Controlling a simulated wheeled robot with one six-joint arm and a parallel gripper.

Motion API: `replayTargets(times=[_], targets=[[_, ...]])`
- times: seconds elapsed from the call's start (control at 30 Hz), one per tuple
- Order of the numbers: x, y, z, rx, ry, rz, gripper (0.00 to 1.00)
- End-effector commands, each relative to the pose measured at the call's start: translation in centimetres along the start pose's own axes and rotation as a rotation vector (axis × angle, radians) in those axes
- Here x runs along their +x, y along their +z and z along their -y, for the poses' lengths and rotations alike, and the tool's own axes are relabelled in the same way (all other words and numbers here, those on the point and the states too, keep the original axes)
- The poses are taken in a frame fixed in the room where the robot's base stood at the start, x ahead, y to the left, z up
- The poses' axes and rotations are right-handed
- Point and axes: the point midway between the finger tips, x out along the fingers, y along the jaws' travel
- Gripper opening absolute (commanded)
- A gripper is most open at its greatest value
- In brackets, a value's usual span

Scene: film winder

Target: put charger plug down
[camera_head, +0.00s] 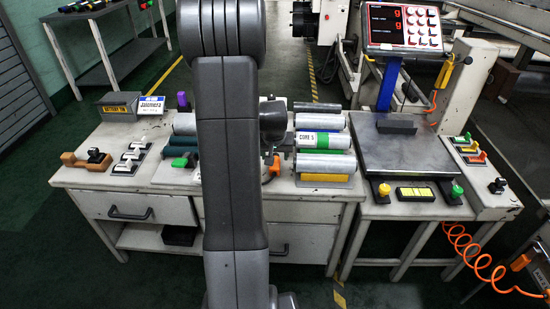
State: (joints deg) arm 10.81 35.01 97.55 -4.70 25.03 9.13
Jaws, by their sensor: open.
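I cannot pick out the charger plug with certainty. A small black piece (96,155) sits by a brown block at the left end of the bench, and another small black piece (498,185) sits on the right-hand unit; I cannot tell whether either is the plug. My arm stands upright across the middle of the view. A dark round wrist part of it shows at its right side, above the bench. My gripper is hidden behind the arm, so its fingers and anything between them do not show.
The pale bench (75,177) carries a dark box labelled BATTERY (118,104), white switches (131,152) and silver rolls (320,142). A scale with a dark plate (405,155) and red display (403,28) stands right. An orange coiled hose (480,260) hangs at lower right.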

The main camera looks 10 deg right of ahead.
Motion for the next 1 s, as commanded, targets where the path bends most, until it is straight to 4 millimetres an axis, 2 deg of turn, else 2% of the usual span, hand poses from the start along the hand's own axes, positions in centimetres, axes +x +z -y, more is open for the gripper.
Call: replayTargets(times=[0.03, 0.2, 0.4, 0.6, 0.87, 1.0], targets=[[-1.5, -0.2, 0.0, 0.000, 0.000, -0.003, 0.54], [-4.8, -0.1, 0.0, -0.001, 0.000, -0.003, 0.54], [-7.3, 0.0, 0.0, -0.001, 0.000, 0.000, 0.54], [-8.1, 0.0, 0.0, -0.001, 0.000, 0.001, 0.54], [-8.0, 0.0, 0.0, -0.001, 0.000, 0.001, 0.54], [-7.4, 0.1, 0.0, -0.001, 0.000, 0.003, 0.54]])
